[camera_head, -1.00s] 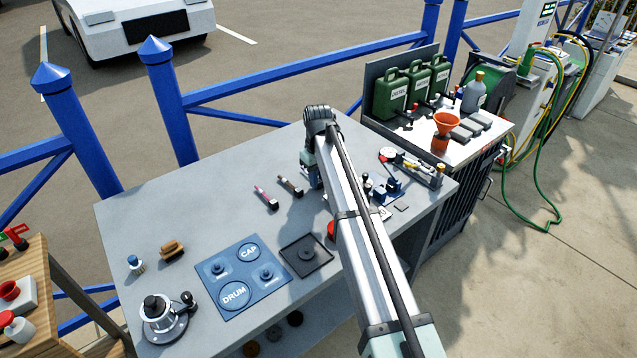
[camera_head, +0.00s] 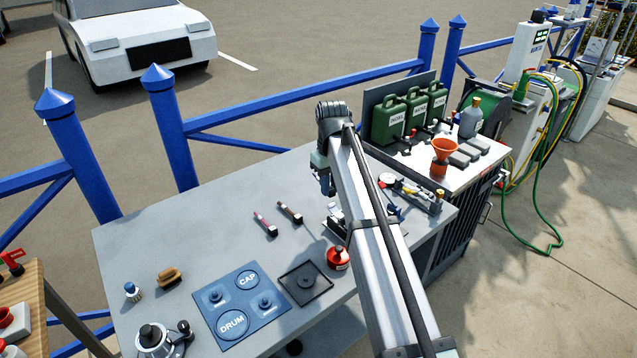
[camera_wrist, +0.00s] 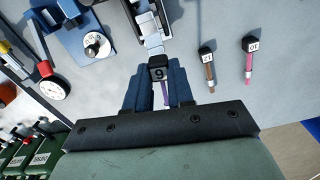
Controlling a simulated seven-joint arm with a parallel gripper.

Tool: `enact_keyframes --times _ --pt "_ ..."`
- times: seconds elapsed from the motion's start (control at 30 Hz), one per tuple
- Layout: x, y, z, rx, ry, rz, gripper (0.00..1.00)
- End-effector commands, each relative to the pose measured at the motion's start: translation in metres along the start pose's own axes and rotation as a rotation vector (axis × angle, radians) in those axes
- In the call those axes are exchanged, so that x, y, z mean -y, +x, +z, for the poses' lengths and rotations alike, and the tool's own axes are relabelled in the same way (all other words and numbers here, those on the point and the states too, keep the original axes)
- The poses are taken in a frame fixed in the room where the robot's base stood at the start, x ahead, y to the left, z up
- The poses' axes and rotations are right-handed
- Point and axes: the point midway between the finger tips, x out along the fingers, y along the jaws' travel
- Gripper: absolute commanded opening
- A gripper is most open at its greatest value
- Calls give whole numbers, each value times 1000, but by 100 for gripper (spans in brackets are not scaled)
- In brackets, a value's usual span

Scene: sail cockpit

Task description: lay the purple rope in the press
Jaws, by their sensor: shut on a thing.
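My gripper (camera_wrist: 158,76) is shut on the purple rope (camera_wrist: 166,94), which shows between its blue fingers in the wrist view. A dark end piece marked 9 sits at the fingertips. In the head view my gripper (camera_head: 326,186) hangs above the bench, and the rope cannot be made out there. A silver and dark device (camera_wrist: 151,22) lies just beyond the fingertips in the wrist view, perhaps the press. In the head view it is partly hidden behind my arm. I cannot tell whether the rope touches it.
A brown rope (camera_wrist: 209,70) marked 12 and a pink rope (camera_wrist: 249,62) marked 10 lie to the right. A blue tool (camera_wrist: 70,32) and a round dial (camera_wrist: 52,90) are at left. A red can (camera_head: 338,257) and a black tray (camera_head: 306,284) stand on the bench (camera_head: 215,222).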

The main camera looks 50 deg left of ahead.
Motion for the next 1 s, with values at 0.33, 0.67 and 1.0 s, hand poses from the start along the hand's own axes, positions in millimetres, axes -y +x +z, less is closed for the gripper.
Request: enact_keyframes --times 0.33,0.67,1.0 --pt "-86 -6 115 -1 185 0 0" --pt "-162 -12 210 0 349 0 0" --pt "-226 -18 308 0 512 0 0"
